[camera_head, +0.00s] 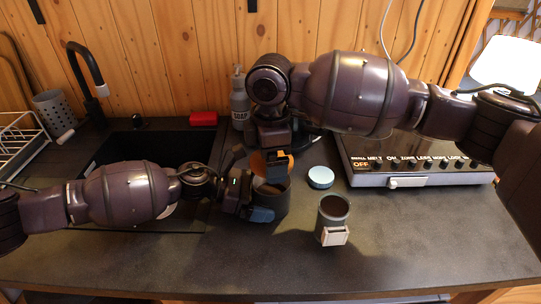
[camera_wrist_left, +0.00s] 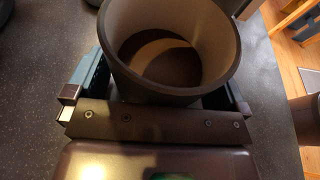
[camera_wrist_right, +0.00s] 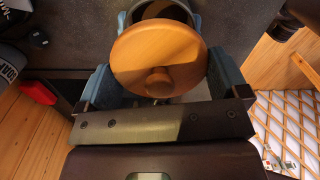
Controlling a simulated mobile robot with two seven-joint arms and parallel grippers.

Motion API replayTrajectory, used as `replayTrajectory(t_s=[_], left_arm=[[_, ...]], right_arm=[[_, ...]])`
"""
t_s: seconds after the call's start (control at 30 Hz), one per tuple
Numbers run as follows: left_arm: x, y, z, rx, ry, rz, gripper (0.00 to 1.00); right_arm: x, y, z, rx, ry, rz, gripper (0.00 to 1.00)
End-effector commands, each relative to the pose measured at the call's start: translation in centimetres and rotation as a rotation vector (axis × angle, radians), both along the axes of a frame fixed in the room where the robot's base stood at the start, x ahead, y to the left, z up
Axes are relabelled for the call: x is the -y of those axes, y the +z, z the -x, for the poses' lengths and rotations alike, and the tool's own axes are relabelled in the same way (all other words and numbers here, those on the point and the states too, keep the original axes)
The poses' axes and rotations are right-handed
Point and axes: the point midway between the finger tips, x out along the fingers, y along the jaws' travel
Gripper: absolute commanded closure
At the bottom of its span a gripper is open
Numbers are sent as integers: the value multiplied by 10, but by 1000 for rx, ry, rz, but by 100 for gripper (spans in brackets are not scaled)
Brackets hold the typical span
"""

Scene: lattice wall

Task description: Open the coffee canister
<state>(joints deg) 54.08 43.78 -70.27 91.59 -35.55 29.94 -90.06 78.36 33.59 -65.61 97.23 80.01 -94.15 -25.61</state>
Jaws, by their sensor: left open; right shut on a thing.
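The coffee canister (camera_head: 275,203) is a dark cylinder standing on the counter, with its top uncovered. In the left wrist view its pale inside and dark contents show through the open rim (camera_wrist_left: 222,70). My left gripper (camera_head: 258,207) is open, with its blue-padded fingers on either side of the canister. My right gripper (camera_head: 274,165) is shut on the round wooden lid (camera_head: 257,163), just above and behind the canister, with the lid off the rim. In the right wrist view the lid (camera_wrist_right: 158,50) shows its knob toward the gripper; the canister is partly hidden behind it.
A grey mug (camera_head: 331,216) with a pale square handle stands right of the canister. A small light-blue round lid (camera_head: 320,177) lies behind the mug. A stove unit (camera_head: 415,182) is at the right. A soap bottle (camera_head: 239,101) and red block (camera_head: 203,118) stand behind. The front counter is clear.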

Motion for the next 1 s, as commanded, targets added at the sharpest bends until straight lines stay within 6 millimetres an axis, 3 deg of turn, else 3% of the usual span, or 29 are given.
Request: replayTrajectory(t_s=[1.0], left_arm=[[-34,20,0,0,1,0,0]], right_arm=[[0,13,1,12,0,0,32]])
